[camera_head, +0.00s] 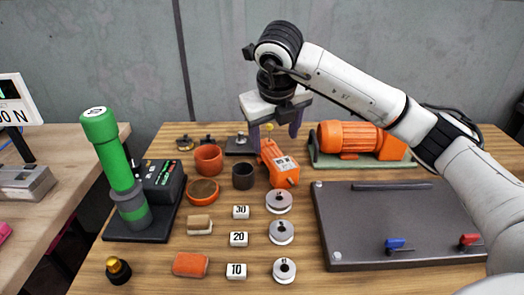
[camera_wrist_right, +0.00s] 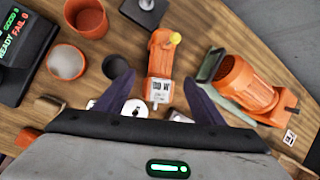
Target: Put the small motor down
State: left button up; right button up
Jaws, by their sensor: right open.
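The small motor (camera_head: 283,170) is orange with a white label and lies on the wooden table, below my right gripper in the head view. In the right wrist view the small motor (camera_wrist_right: 161,62) lies between and beyond the two purple fingers. My right gripper (camera_head: 275,135) is open, with a finger on each side of the motor's far end; whether either finger touches it I cannot tell. The open fingers also show in the wrist view (camera_wrist_right: 157,84). My left gripper is not in view.
A larger orange motor (camera_head: 345,136) on a green base stands right of the small one. A dark board (camera_head: 365,220) lies in front of it. Orange and dark cups (camera_head: 208,158), several weights (camera_head: 279,201) and a green-topped tester (camera_head: 117,160) stand to the left and front.

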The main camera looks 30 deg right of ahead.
aim_at(276, 155)
jog(key=x, duration=0.4)
jog(key=shift+s+f, duration=0.15)
jog(key=shift+s, duration=0.2)
jog(key=x, duration=0.4)
jog(key=shift+f, duration=0.15)
jog(key=shift+w+d+f, duration=0.2)
jog(key=shift+f, duration=0.2)
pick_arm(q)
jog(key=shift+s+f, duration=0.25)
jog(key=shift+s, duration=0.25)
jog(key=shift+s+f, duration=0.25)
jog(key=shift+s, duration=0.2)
pick_arm(e)
grip_shut()
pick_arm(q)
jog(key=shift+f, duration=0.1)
pick_arm(e)
jog(key=shift+w+r, duration=0.15)
jog(key=shift+r, duration=0.1)
